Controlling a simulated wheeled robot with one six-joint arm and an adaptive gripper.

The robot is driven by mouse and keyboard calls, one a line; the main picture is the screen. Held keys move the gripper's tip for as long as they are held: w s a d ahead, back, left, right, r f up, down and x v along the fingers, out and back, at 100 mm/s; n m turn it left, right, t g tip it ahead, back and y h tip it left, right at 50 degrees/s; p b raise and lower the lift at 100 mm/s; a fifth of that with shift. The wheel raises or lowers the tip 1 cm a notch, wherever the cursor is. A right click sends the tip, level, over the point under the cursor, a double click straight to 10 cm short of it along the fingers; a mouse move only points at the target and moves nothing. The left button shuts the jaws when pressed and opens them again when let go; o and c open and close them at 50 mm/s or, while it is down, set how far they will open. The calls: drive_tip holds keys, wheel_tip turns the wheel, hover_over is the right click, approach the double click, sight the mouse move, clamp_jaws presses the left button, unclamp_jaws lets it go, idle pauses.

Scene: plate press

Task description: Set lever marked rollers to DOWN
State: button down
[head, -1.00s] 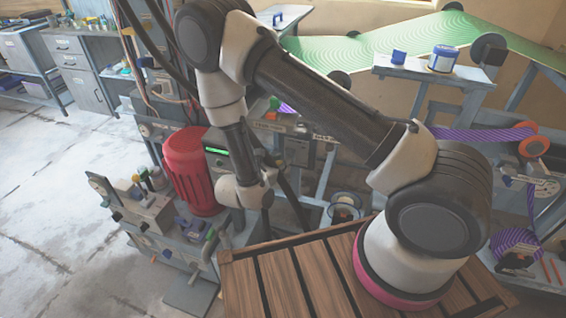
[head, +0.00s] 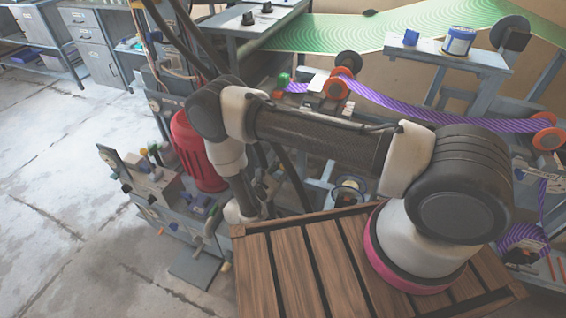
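No lever in the head view can be read as marked rollers; any lettering is too small. Several small levers or knobs with coloured ends (head: 155,152) stand on a grey machine unit at the left. A green knob (head: 283,79) sits farther back beside the purple band. My arm reaches left from its mount, and its far part bends down to a pale wrist joint (head: 240,210) behind the edge of the wooden top. My gripper does not show.
A red motor-like cylinder (head: 199,153) stands close to my forearm. A purple striped band (head: 430,118) runs over orange-rimmed rollers (head: 336,85). A green patterned sheet (head: 390,32) lies behind. A wooden slatted top (head: 290,270) carries my arm's mount. Open floor (head: 60,230) lies at the left.

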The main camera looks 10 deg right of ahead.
drive_tip(key=shift+w+d+f, duration=0.2)
drive_tip(key=shift+f, duration=0.4)
drive_tip(key=shift+w+d+f, duration=0.15)
drive_tip(key=shift+d+f, duration=0.05)
drive_tip(key=shift+f, duration=0.35)
drive_tip(key=c, duration=1.2)
unclamp_jaws()
drive_tip(key=shift+o, duration=0.2)
drive_tip(key=shift+s+a, duration=0.1)
drive_tip(key=shift+a, duration=0.1)
drive_tip(key=v, duration=1.1)
drive_tip(key=shift+s+a, duration=0.15)
drive_tip(key=shift+a, duration=0.05)
